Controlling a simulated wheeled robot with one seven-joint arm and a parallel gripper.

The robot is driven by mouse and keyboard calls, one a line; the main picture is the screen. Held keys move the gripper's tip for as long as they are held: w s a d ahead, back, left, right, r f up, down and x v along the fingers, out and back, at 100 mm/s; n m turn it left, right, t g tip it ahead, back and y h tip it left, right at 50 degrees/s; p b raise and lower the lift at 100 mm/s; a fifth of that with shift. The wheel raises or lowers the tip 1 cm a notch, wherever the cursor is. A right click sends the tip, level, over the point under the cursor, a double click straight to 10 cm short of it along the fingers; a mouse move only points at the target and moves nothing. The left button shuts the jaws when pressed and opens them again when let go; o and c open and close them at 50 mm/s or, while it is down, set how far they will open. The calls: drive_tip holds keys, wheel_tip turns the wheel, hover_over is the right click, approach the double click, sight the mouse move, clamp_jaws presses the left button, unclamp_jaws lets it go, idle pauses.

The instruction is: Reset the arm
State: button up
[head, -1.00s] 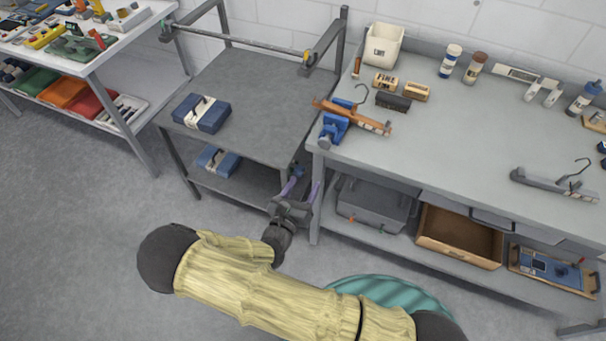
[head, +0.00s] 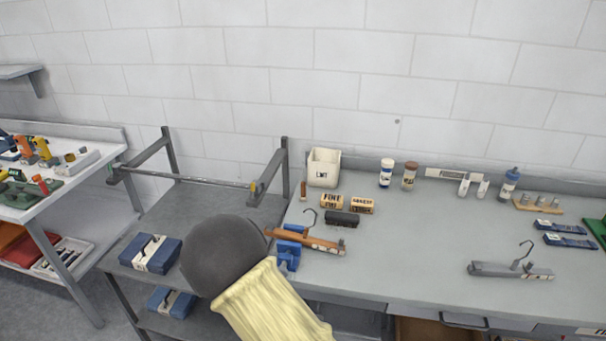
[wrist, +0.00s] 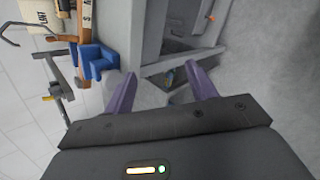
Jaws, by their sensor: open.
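My gripper (wrist: 163,92) shows in the wrist view with its two purple fingers spread apart and nothing between them. Beyond the fingers are the workbench's legs and lower shelf. In the head view my gripper is hidden; my arm, with a yellow sleeve and a dark round joint, rises at the bottom centre. The joint stands in front of the gap between the grey cart (head: 190,203) and the workbench (head: 415,260). A wooden hanger (head: 318,242) lies at a blue clamp (head: 288,255) on the bench's left edge.
A white bin (head: 324,168), small boxes (head: 362,206), bottles (head: 387,173) and a grey hanger (head: 510,270) stand or lie on the bench. Blue packs (head: 151,254) sit on the cart. A cluttered table (head: 85,178) stands at left. The bench's middle is mostly clear.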

drive_tip(key=s+d+r+m+g+y, duration=0.1)
drive_tip(key=s+d+r+m+g, duration=0.2)
drive_tip(key=s+d+r+m, duration=0.3)
drive_tip(key=s+d+r+m+g+y, duration=0.1)
drive_tip(key=s+d+r+m+g, duration=0.1)
drive_tip(key=s+d+r+m, duration=0.5)
drive_tip(key=d+r+m, duration=0.4)
drive_tip(key=d+m, duration=0.1)
drive_tip(key=m, duration=0.1)
drive_tip(key=shift+s+r+m+g+y, duration=0.2)
drive_tip(key=shift+r+m+g+y, duration=0.1)
drive_tip(key=shift+m+g, duration=0.1)
